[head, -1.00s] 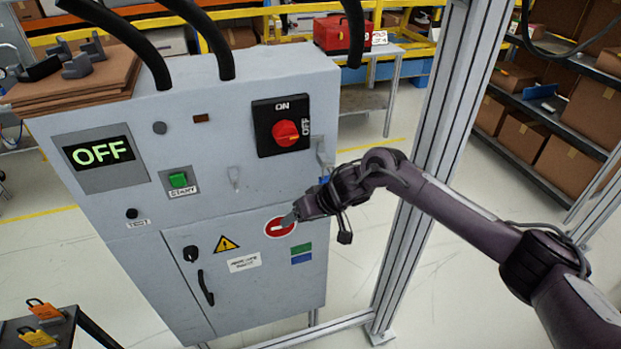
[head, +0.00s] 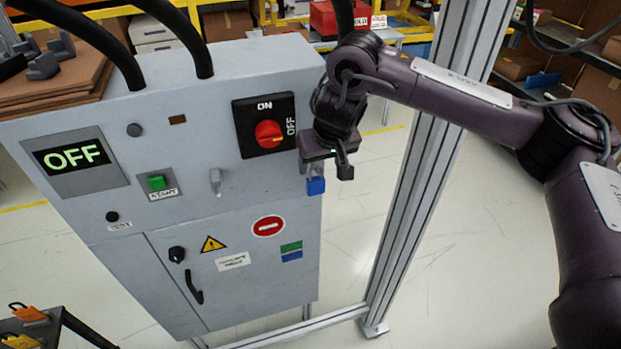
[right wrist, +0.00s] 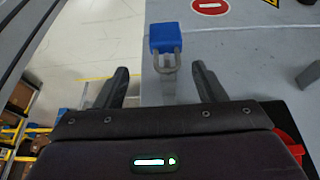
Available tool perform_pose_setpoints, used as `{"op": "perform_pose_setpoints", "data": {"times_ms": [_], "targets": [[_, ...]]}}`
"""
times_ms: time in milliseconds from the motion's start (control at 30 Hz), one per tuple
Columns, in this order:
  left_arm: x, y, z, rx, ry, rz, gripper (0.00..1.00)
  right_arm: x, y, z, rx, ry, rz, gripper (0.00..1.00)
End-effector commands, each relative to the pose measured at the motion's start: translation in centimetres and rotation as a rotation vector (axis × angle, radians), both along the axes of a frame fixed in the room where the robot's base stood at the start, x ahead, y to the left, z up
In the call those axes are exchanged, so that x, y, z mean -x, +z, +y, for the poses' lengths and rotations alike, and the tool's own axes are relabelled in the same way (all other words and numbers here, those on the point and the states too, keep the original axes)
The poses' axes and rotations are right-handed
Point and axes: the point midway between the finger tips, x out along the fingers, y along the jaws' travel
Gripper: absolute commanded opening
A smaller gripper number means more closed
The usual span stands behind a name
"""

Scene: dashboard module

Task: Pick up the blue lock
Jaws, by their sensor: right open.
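The blue lock (head: 316,186) hangs by its grey shackle on the right side of the grey cabinet (head: 215,215), below the red ON/OFF switch. In the right wrist view the lock (right wrist: 165,37) shows a blue body with its shackle towards me. My right gripper (head: 326,166) is just above the lock in the head view. In the right wrist view its two fingers (right wrist: 160,78) are spread and empty, with the lock a little beyond the tips and roughly centred between them. My left gripper is not in view.
The red switch (head: 268,134) sits left of my right gripper, and a grey hook (head: 215,182) sticks out of the cabinet front. A metal frame post (head: 420,190) stands close on the right. A dark table with orange tags (head: 30,314) is at the lower left.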

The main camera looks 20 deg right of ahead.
Motion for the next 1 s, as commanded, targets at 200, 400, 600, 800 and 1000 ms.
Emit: {"op": "perform_pose_setpoints", "data": {"times_ms": [200, 400, 600, 800, 1000], "targets": [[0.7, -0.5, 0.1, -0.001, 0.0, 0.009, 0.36, -0.8, -2.4, 0.3, -0.003, 0.001, 0.006, 0.64], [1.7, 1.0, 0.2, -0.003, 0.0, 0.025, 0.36, -1.8, -4.6, 0.8, 0.001, 0.001, 0.006, 0.64], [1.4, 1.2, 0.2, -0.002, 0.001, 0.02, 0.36, -2.6, -6.5, 0.8, -0.001, 0.002, 0.003, 0.64], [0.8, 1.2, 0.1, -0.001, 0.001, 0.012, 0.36, -2.6, -6.7, 0.8, -0.002, 0.003, 0.002, 0.64], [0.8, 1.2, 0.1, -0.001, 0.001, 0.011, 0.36, -2.6, -6.7, 0.8, -0.002, 0.003, 0.002, 0.4]]}}
